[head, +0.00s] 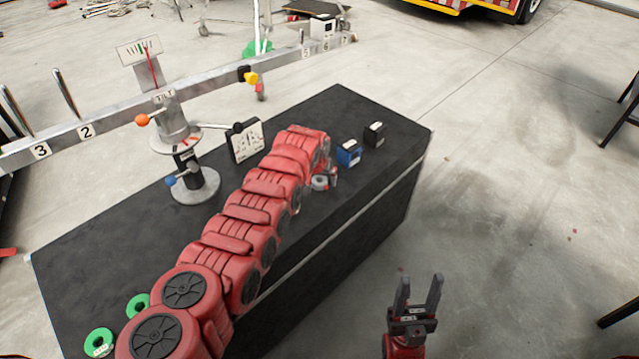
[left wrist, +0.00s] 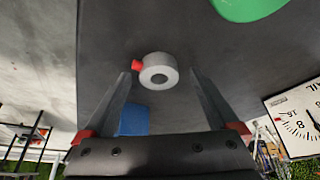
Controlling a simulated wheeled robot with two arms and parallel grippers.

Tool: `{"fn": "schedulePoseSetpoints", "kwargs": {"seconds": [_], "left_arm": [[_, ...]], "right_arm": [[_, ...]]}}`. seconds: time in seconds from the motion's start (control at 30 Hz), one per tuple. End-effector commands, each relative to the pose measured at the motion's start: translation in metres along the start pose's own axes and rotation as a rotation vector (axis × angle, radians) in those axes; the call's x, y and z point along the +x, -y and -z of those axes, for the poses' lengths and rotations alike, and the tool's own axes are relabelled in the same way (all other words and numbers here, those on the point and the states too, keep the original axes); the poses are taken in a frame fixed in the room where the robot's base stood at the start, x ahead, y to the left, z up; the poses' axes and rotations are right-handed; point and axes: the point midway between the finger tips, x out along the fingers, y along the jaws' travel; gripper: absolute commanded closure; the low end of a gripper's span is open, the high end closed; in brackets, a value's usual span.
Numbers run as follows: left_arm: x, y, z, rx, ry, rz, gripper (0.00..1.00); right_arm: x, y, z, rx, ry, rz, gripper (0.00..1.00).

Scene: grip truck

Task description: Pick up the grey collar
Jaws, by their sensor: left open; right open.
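The grey collar (head: 320,183) lies on the dark table top beside the end of my left arm. In the left wrist view the collar (left wrist: 168,65) is a short grey ring with a dark hole and a small red knob on its side. My left gripper (head: 331,172) is open, largely hidden by its own arm in the head view. In the left wrist view its fingers (left wrist: 161,78) lie to either side of the collar, with gaps between; contact is not visible. My right gripper (head: 420,282) is open and empty, in front of the table's right side.
A blue block (head: 348,153) and a black block (head: 375,134) stand just beyond the collar. A balance stand (head: 194,186) with a long numbered beam (head: 205,100) and a dial card (head: 247,141) are left of the arm. Green rings (head: 99,342) lie at the near left.

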Motion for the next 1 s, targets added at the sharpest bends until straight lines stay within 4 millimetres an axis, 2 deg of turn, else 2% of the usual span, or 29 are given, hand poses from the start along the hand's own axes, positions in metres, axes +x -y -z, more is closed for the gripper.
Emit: {"fn": "schedulePoseSetpoints", "kwargs": {"seconds": [0.13,0.6,0.67,1.0], "left_arm": [[-0.0001,-0.0004,-0.0001,0.000,0.000,0.000,0.06],[-0.0001,-0.0005,-0.0001,0.001,0.000,-0.001,0.91],[-0.0002,-0.0005,0.0000,0.001,0.000,-0.001,1.00],[-0.0004,-0.0005,0.0002,0.001,0.000,-0.001,1.00]], "right_arm": [[0.0002,0.0000,0.0001,0.000,0.000,0.000,0.50],[0.0002,0.0000,0.0001,0.000,0.000,0.000,0.50],[0.0002,0.0000,0.0001,0.000,0.000,0.000,0.50],[0.0002,0.0000,0.0001,0.000,0.000,0.000,0.50]]}}
